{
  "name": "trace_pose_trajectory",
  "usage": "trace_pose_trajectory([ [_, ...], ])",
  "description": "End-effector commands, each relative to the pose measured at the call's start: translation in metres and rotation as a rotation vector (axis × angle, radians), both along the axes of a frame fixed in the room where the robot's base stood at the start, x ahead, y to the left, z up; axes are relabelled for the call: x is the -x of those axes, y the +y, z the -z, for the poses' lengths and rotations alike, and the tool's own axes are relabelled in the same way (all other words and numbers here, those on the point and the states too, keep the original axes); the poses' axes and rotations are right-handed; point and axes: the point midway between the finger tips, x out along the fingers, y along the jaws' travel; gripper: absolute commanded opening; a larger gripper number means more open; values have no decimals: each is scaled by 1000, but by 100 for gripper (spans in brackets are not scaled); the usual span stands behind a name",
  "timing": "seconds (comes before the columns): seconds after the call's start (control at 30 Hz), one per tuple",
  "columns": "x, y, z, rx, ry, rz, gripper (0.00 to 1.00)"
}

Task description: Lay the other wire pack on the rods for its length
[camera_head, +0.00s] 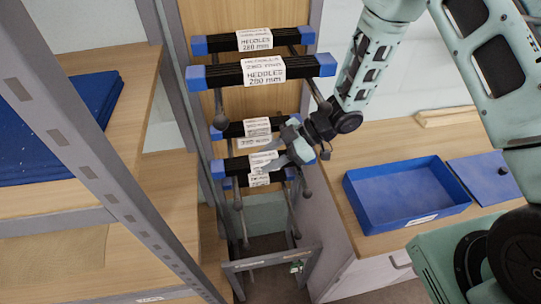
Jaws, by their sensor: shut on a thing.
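Wire packs are black bars with blue ends and white "HEDDLES 280 mm" labels. A rear upper pack (284,37) and a front upper pack (225,77) lie across the upper pair of knob-ended rods (219,105). Lower down are a rear pack (234,130) and a nearer pack (237,165), around the lower rods (307,182). My gripper (287,157) is shut on the nearer lower pack, at its right part. My gripper hides some of that pack, and I cannot tell whether it touches the rods. Another label shows just below it.
A grey rack post (90,140) and wooden shelves with blue material (50,130) stand at left. On the right bench are an empty blue tray (400,192) and a blue lid (485,178). A grey frame bar (270,260) crosses below the rods.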

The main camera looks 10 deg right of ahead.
Motion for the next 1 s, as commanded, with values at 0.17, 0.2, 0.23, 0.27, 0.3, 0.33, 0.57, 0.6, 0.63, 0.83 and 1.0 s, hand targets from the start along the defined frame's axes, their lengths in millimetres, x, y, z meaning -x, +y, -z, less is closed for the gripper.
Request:
trace_pose_trajectory([
  [0.17,0,0,-1,-1,0,0,62],
  [0.2,0,0,-1,-1,0,0,65],
  [0.23,0,0,-1,-1,0,0,65],
  [0.27,0,0,-1,-1,0,0,65],
  [0.3,0,0,-1,-1,0,0,65],
  [0.33,0,0,-1,0,0,0,65],
  [0.57,-1,-5,-3,1,-2,1,65],
  [0.6,-1,-9,-5,1,-3,1,65],
  [0.63,-1,-12,-7,0,-3,1,65],
  [0.83,-2,-47,-29,1,-6,5,65],
  [1.0,-2,-80,-53,1,-6,3,65],
])
